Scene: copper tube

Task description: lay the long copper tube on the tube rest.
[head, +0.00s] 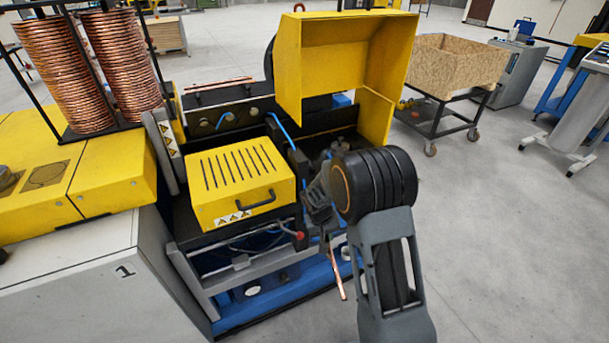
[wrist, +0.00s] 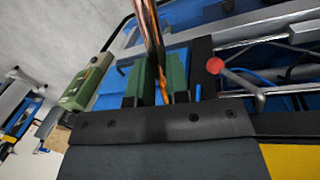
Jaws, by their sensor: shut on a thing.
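A long copper tube (head: 337,272) hangs steeply below my gripper (head: 320,215) in the head view, at the front right of the yellow and blue machine. In the wrist view the tube (wrist: 152,32) runs up and away between the green fingers of my gripper (wrist: 157,82), which is shut on it. My wrist hides part of the tube and the grip in the head view. I cannot tell for certain which part is the tube rest. Thin copper-coloured lengths (head: 218,83) lie along the back of the machine.
A yellow slotted cover (head: 240,180) sits left of my gripper, and a raised yellow guard (head: 340,55) stands behind it. A red knob (wrist: 215,66) is close to the right of my fingers. Copper coils (head: 95,70) stand at the left.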

